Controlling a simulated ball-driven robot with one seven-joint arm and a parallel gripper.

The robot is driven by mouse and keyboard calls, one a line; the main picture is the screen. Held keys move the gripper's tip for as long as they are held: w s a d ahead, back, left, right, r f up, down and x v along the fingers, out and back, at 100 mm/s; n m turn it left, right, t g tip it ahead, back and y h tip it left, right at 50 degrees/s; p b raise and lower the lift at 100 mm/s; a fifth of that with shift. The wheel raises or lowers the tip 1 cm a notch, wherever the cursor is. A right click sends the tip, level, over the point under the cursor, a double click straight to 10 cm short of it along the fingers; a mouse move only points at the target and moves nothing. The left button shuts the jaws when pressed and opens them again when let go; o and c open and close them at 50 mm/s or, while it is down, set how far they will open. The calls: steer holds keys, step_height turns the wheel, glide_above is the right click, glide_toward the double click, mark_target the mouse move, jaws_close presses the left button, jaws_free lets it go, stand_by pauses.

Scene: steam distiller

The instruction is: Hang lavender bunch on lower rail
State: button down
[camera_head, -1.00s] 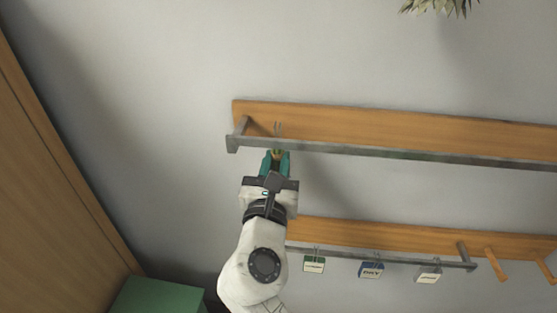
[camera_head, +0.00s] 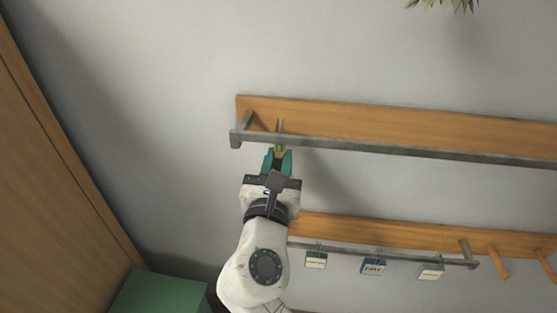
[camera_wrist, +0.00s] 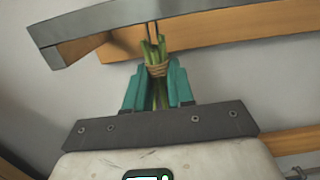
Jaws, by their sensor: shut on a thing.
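My gripper (camera_head: 278,161) is shut on the lavender bunch. The bunch's green stems (camera_wrist: 157,52), tied with twine, stick up between the teal fingers in the wrist view; its lower part is hidden behind my gripper. A thin metal hook (camera_wrist: 152,28) rises from the stems, close to the metal upper rail (camera_wrist: 120,16). The hook and stem tops also show small in the head view. I cannot tell whether the hook touches that rail. The lower rail (camera_head: 400,257) is to the lower right of my gripper, on a wooden board.
Several small tags (camera_head: 373,267) in green, blue and white hang on the lower rail. Wooden pegs (camera_head: 498,261) stick out at its right. A green box (camera_head: 160,295) and a wooden panel (camera_head: 50,190) are at the left. A dried bunch (camera_head: 445,4) hangs at the top edge.

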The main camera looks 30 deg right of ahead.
steer(key=shift+s+a+r+p, duration=0.1)
steer(key=shift+s+r+p, duration=0.05)
steer(key=shift+r+p, duration=0.6)
steer(key=shift+p+v, duration=0.95)
steer(key=shift+v, duration=0.6)
stand_by(0.4)
steer(key=shift+r+p, duration=0.2)
steer(key=shift+p, duration=0.15)
steer(key=shift+f+b, duration=0.35)
steer(key=shift+f, duration=0.55)
stand_by(1.3)
steer(key=shift+c, duration=2.1)
jaws_free()
steer(key=r+p+v, duration=0.1)
steer(key=p+v, duration=0.1)
steer(key=v, duration=0.5)
steer(key=shift+s+a+f, duration=0.25)
steer(key=shift+s+f, duration=0.15)
steer(key=shift+f, duration=0.15)
